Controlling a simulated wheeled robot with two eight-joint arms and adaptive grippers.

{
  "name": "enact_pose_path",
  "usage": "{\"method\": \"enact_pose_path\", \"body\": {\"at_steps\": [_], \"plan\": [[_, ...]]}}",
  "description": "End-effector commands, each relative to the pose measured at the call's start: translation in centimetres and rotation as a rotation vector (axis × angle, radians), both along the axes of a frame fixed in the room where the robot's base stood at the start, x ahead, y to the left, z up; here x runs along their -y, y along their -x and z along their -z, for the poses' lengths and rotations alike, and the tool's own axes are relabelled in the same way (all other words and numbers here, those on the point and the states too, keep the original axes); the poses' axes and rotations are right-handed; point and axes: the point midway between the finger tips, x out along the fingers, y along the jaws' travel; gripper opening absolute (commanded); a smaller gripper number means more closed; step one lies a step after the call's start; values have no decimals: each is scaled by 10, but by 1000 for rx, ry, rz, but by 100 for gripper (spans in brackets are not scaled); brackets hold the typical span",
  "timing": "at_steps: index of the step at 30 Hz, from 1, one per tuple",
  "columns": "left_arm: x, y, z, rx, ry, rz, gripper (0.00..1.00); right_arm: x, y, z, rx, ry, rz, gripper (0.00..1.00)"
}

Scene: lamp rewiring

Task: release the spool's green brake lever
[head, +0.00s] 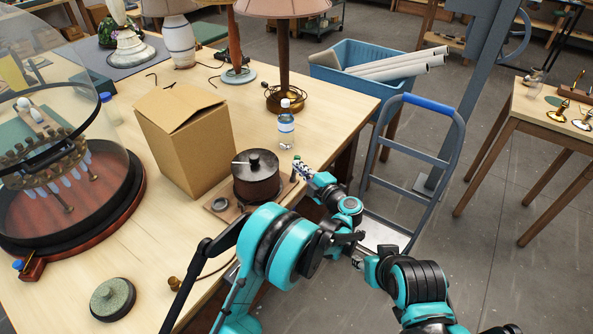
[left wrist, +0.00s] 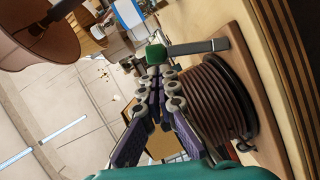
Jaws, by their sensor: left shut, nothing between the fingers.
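The spool (head: 257,180) is a dark drum standing on a wooden base near the table's right edge. In the left wrist view, brown cord is wound around the spool (left wrist: 213,100). The brake lever's green knob (left wrist: 156,53) sits at the end of a grey bar beside the spool; in the head view the green tip (head: 297,158) is small. My left gripper (head: 302,169) is shut and empty, its fingertips close to the knob. In the left wrist view, the fingertips (left wrist: 164,76) are just below the knob; contact is unclear. My right gripper (head: 357,261) is low beyond the table edge, too small to read.
A cardboard box (head: 183,135) stands left of the spool and a water bottle (head: 286,125) behind it. A glass dome (head: 62,130) fills the table's left side. A hand truck (head: 459,140) and blue bin (head: 345,88) stand beyond the table edge.

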Motion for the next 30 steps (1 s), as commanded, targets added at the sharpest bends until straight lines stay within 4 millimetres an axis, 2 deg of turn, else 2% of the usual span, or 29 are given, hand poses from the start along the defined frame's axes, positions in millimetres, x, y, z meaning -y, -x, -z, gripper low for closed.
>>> {"method": "enact_pose_path", "body": {"at_steps": [12, 30], "plan": [[7, -10, 0, -10, -9, 0, 0, 0, 0, 2, 0, 0, 0, 40], [5, -10, -1, -9, -8, -1, 0, 0, 0, 2, 0, 0, 0, 40]]}}
